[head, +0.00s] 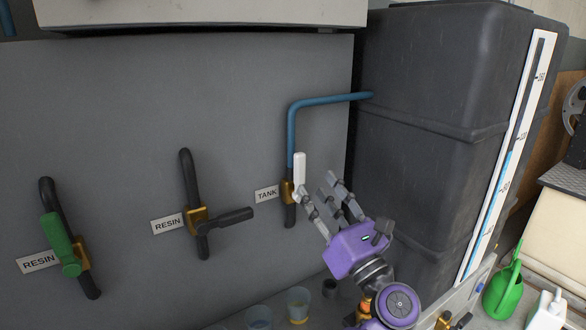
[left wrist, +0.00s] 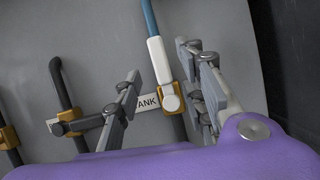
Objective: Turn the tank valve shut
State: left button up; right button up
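The tank valve is a brass body on a blue pipe beside the TANK label (head: 267,194). Its white handle (head: 299,172) points up, in line with the pipe. My left gripper (head: 317,187) is at the valve, just right of the handle in the head view. In the left wrist view, its open fingers (left wrist: 160,70) stand on either side of the white handle (left wrist: 157,58), with gaps on both sides. I cannot tell whether the fingers reach as deep as the handle. My right gripper is in neither view.
Two RESIN valves are on the same grey panel: one with a black handle (head: 233,217) sticking out sideways, one with a green handle (head: 60,243). A large dark tank (head: 430,80) with a level gauge (head: 515,150) stands close on the right. Cups (head: 298,303) stand below.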

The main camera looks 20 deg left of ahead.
aim_at(302, 167)
pick_arm(q)
jog(key=shift+w+a+r+n+g, duration=0.25)
jog(key=shift+a+r+n+g, duration=0.15)
jog(key=shift+r+n, duration=0.25)
jog(key=p+x, duration=0.2)
jog(key=x, duration=0.4)
jog(key=shift+d+r, duration=0.1)
jog(key=shift+w+a, duration=0.3)
jog(key=c, duration=0.9)
grip_shut()
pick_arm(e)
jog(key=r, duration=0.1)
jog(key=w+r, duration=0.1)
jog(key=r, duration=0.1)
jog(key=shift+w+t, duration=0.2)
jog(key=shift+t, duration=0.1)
